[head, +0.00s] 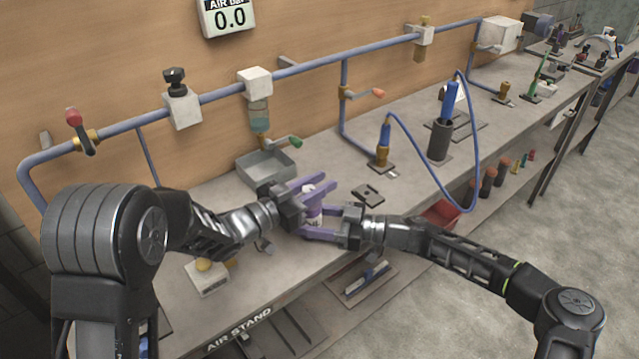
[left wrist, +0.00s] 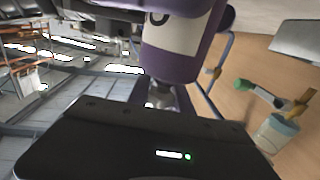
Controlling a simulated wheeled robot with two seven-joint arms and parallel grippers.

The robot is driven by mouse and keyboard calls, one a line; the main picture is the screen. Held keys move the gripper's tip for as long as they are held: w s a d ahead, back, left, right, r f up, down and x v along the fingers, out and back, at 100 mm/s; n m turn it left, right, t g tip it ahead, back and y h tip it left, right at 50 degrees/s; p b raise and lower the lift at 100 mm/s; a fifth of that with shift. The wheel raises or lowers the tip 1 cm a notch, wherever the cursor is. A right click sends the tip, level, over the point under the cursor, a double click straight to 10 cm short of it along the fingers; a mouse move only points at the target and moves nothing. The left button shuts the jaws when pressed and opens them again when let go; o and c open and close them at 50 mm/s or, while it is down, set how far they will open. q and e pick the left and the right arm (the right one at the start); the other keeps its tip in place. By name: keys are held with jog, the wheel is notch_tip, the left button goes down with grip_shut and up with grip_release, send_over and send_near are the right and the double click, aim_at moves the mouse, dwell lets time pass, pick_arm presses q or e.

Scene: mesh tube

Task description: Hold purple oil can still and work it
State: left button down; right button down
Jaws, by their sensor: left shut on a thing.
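The purple oil can (head: 313,212) with a pale label is above the bench, between my two grippers. In the left wrist view the can (left wrist: 176,52) is large and close, its label partly cut off by the top edge. A small shiny metal part shows below its purple end. My left gripper (head: 316,192) has purple fingers and is shut on the can. My right gripper (head: 322,224) comes from the right, its purple fingers spread apart at the can's lower part. I cannot tell whether they touch the can.
A grey tray (head: 265,167) lies behind the can under a pipe-mounted cup (head: 259,116). A dark flat fixture (head: 368,194) is to the right, with a hose-fed blue tool in a dark holder (head: 439,140) beyond. A yellow-topped block (head: 207,275) stands front left. A red bin (head: 440,214) sits lower right.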

pick_arm(q)
jog(key=shift+w+r+n+t+y, duration=0.1)
jog(key=shift+n+t+y, duration=0.2)
jog(key=shift+t, duration=0.1)
jog(key=n+t+y, duration=0.1)
jog(key=y, duration=0.1)
jog(key=n+t+y, duration=0.1)
jog(key=n+t, duration=0.1)
jog(key=a+n+t+y, duration=0.1)
jog(key=y, duration=0.1)
jog(key=shift+w+t+y, duration=0.3)
pick_arm(e)
jog(key=shift+s, duration=0.1)
pick_arm(q)
jog(key=shift+w+a+n+t+y, duration=0.1)
jog(key=shift+a+n+t+y, duration=0.15)
jog(key=shift+n+y, duration=0.85)
jog(key=shift+w+a+n+t+y, duration=0.1)
jog(key=shift+a+n+t+y, duration=0.2)
jog(key=shift+n+y, duration=0.8)
jog(key=shift+a+n+t+y, duration=0.1)
jog(key=shift+n+t+y, duration=0.4)
jog(key=shift+y, duration=1.1)
jog(key=c, duration=1.1)
grip_release()
jog(key=shift+c, duration=0.2)
jog(key=shift+g, duration=0.25)
jog(key=shift+s, duration=0.15)
